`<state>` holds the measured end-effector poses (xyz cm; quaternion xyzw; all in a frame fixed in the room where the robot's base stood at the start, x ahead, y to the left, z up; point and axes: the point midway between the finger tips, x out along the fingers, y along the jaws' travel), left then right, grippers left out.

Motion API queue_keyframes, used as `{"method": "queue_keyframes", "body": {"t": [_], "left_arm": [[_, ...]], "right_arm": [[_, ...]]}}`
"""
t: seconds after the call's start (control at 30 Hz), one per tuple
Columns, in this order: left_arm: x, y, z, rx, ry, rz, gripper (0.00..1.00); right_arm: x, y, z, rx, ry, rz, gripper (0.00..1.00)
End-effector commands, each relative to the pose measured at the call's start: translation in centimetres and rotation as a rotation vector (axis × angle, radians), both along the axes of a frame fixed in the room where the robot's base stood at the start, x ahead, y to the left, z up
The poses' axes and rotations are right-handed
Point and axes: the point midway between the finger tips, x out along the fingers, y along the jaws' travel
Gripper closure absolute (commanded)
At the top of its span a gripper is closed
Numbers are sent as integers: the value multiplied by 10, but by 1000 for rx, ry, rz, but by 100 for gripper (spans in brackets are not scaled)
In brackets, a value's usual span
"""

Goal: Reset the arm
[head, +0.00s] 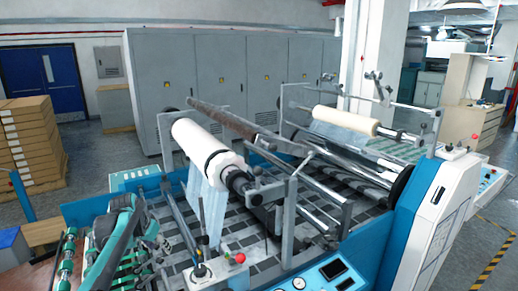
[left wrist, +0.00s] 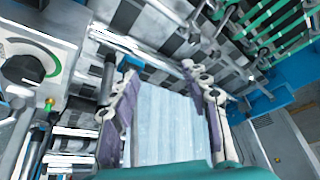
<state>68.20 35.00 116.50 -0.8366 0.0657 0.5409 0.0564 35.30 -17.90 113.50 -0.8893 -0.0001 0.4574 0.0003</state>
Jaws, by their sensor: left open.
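My left gripper (head: 152,238) is low on the left in the head view, above the machine bed and left of the hanging film. In the left wrist view its two purple-padded fingers (left wrist: 165,115) are spread wide apart. A pale blue translucent sheet of film (left wrist: 167,118) shows between them; I cannot tell whether they touch it. In the head view the film (head: 208,205) hangs from a white roll (head: 203,147) on a dark shaft, to the right of the gripper. My right gripper is in neither view.
The laminating machine has blue side panels (head: 85,208) and a red button (head: 240,258) at the front. A second, cream roll (head: 345,120) sits at the far right. Grey cabinets (head: 230,75) and stacked cardboard boxes (head: 28,140) stand behind. Green rollers (left wrist: 275,40) show in the left wrist view.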

Motion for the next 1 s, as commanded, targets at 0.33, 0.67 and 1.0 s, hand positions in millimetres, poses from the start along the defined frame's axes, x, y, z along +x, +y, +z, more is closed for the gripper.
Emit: {"method": "queue_keyframes", "body": {"t": [0.33, 0.67, 1.0], "left_arm": [[-119, -91, 6, 6, -60, 68, 53], [-242, -147, -46, -10, -132, 125, 53], [-321, -170, -115, -35, -191, 164, 53]], "right_arm": [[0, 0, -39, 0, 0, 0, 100], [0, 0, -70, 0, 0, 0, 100], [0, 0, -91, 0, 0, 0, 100]]}}
